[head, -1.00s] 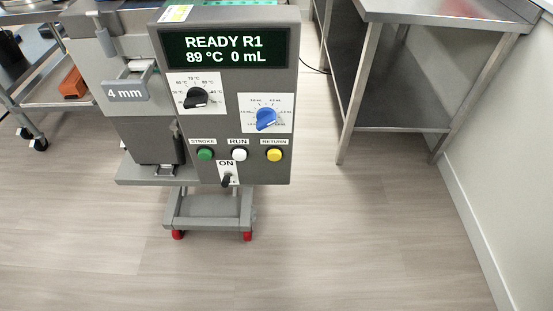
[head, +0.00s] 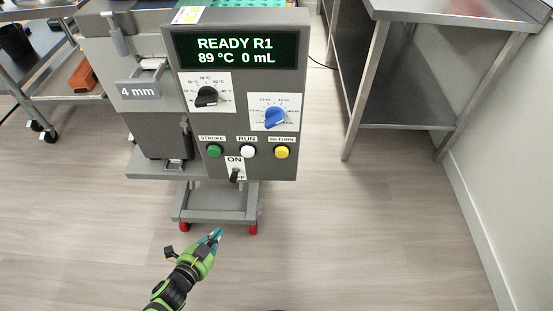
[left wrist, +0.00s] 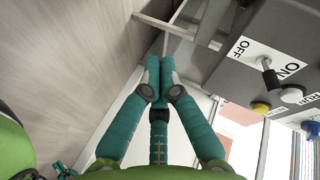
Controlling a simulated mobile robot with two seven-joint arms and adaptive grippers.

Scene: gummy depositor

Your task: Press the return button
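The return button (head: 281,152) is the yellow one at the right of the button row on the grey machine's front panel, under a RETURN label. It also shows in the left wrist view (left wrist: 260,107), right of my fingers and apart from them. My left gripper (head: 217,235) is low in front of the machine, below the panel and away from the button. In the left wrist view its teal fingertips (left wrist: 159,68) are together with nothing seen between them. A small teal part at the lower left of that view may be my right gripper, but its state is unclear.
The panel also has a green button (head: 214,151), a white RUN button (head: 247,151), an ON/OFF switch (head: 235,174), a black dial (head: 207,96) and a blue dial (head: 275,117). The display (head: 236,50) reads READY R1, 89 °C, 0 mL. A steel table (head: 455,10) stands right.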

